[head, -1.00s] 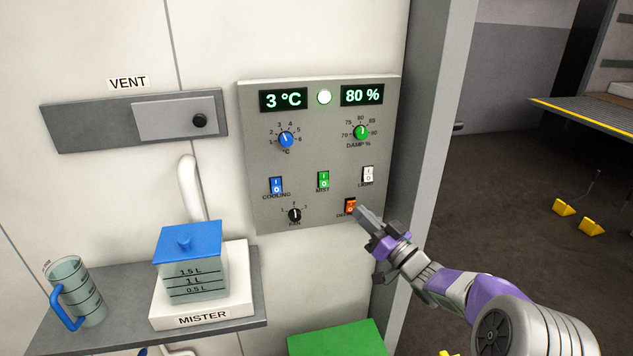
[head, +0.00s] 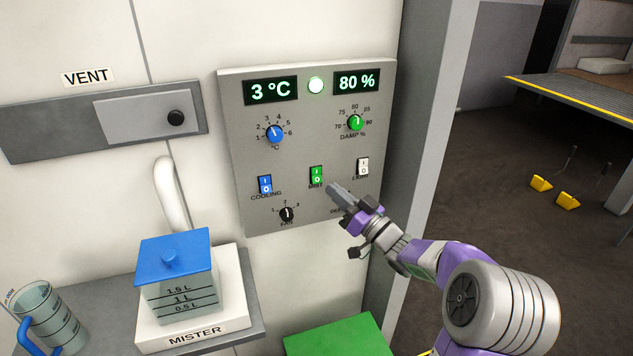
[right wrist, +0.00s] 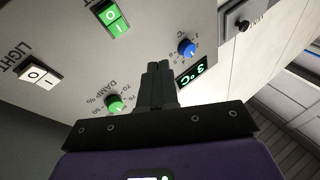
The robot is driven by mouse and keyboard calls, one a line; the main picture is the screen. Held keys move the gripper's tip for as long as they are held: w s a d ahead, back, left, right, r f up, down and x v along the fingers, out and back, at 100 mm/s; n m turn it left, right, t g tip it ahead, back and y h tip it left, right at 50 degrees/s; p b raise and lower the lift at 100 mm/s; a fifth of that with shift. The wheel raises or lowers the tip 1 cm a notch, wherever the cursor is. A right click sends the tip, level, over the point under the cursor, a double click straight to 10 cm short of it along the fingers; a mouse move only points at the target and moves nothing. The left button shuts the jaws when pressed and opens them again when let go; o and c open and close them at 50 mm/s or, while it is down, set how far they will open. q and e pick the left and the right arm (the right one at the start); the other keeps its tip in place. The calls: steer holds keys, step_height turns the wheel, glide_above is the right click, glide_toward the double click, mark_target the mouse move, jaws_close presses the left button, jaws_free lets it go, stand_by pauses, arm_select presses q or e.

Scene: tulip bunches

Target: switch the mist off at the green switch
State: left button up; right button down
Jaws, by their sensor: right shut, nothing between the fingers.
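The green mist switch (head: 317,175) is a rocker marked I and O, in the middle of the grey control panel (head: 240,130) on the wall. It also shows in the right wrist view (right wrist: 114,20), near the top. My right gripper (head: 334,188) is shut and empty, with its fingertips just below and to the right of the green switch. I cannot tell whether they touch the panel. In the right wrist view the shut fingers (right wrist: 156,68) point at the panel. My left gripper is not in view.
The blue cooling switch (head: 265,184) is left of the green one and the white light switch (head: 363,167) right. The fan knob (head: 287,214) is below. The orange switch is hidden behind my right gripper. The mister tank (head: 180,290) and a jug (head: 48,322) stand on a shelf.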

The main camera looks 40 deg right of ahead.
steer(key=b, duration=0.1)
glide_toward(312, 175)
step_height(312, 175, up, 2)
steer(key=w+a, duration=0.2)
steer(key=w, duration=0.1)
steer(key=shift+w+d+f, duration=0.1)
steer(key=shift+w+d, duration=0.4)
steer(key=shift+w, duration=0.1)
steer(key=shift+w, duration=0.1)
stand_by(1.4)
steer(key=shift+w+d+f, duration=0.1)
steer(key=shift+w+f, duration=0.05)
steer(key=shift+w, duration=0.1)
steer(key=shift+w+d+f, duration=0.1)
steer(key=shift+w, duration=0.25)
stand_by(0.7)
steer(key=shift+s, duration=0.15)
steer(key=shift+s+a+r, duration=0.25)
steer(key=shift+s, duration=0.35)
